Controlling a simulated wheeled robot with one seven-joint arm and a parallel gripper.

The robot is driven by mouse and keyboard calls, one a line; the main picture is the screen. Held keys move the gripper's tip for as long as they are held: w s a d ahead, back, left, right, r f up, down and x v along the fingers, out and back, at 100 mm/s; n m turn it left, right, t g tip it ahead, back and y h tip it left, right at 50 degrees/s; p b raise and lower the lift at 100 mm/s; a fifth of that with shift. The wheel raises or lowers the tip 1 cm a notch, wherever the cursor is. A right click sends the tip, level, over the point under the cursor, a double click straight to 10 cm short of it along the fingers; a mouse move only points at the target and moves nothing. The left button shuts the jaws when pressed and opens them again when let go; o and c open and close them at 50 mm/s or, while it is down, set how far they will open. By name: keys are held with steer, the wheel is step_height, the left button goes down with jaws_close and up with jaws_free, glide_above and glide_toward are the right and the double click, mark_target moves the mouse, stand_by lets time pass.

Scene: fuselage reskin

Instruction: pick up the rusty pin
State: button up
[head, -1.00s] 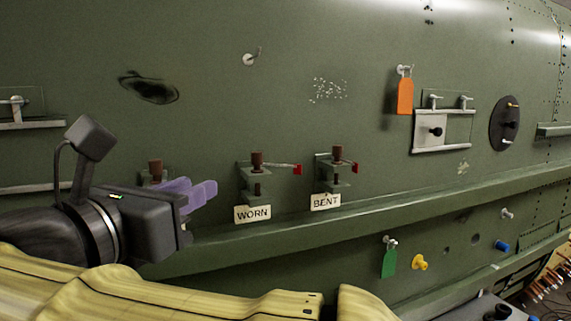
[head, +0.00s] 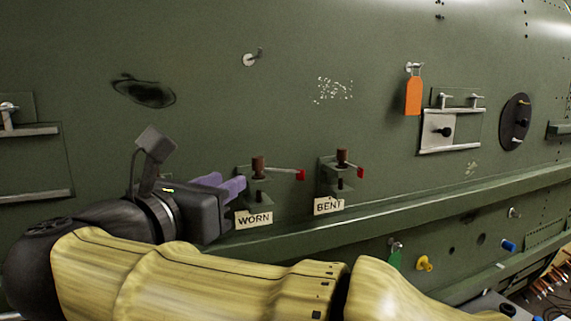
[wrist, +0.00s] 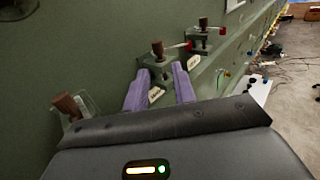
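Three brown-headed pins stand upright in green brackets on the fuselage. One pin (head: 258,166) is above a WORN label (head: 254,219), another (head: 342,157) above a BENT label (head: 329,205). The third pin (wrist: 66,105) shows at the left of the wrist view; my gripper hides it in the head view. No label reading rusty is visible, so I cannot tell which pin is rusty by label. My gripper (head: 238,187) has purple fingers, apart and empty. In the wrist view its fingertips (wrist: 160,70) point toward the WORN pin (wrist: 157,48), apparently short of it.
Red-tipped levers (head: 300,174) stick out beside the WORN and BENT brackets. A long green ledge (head: 400,213) runs below them. An orange tag (head: 413,96) hangs to the right, near a latched panel (head: 437,131).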

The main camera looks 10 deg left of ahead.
mark_target(255, 164)
steer(key=p+x, duration=0.3)
steer(key=x, duration=0.3)
steer(key=shift+w+r, duration=0.1)
steer(key=shift+w, duration=0.3)
steer(key=p+x, duration=0.2)
steer(key=p, duration=0.1)
steer(key=shift+r, duration=0.1)
steer(key=p+x, duration=0.2)
steer(key=shift+w, duration=0.35)
steer(key=shift+w+f, duration=0.25)
steer(key=shift+w, duration=0.05)
